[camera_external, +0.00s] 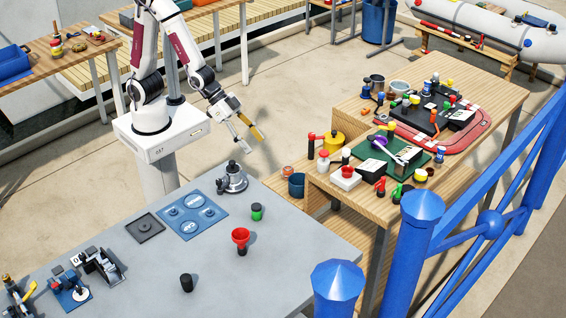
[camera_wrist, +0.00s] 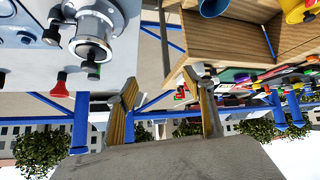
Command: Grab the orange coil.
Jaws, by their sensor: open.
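I cannot make out the orange coil for certain. A small orange-brown round thing (camera_external: 288,171) sits on the low wooden shelf beside a blue bucket, too small to tell its shape. A yellow-orange rounded thing (camera_external: 332,142) stands on the right wooden table's near-left corner. My gripper (camera_external: 245,136) hangs in the air between the grey table and the right wooden table, apart from both. In the wrist view my gripper (camera_wrist: 165,84) has its two fingers spread with nothing between them.
The grey table (camera_external: 240,285) carries a metal winch (camera_external: 232,180), a red funnel-like part (camera_external: 240,236) and a blue plate (camera_external: 192,214). The right wooden table (camera_external: 345,205) is crowded. The blue bucket (camera_external: 297,184) stands below its edge. Blue railings (camera_external: 420,250) stand in front at right.

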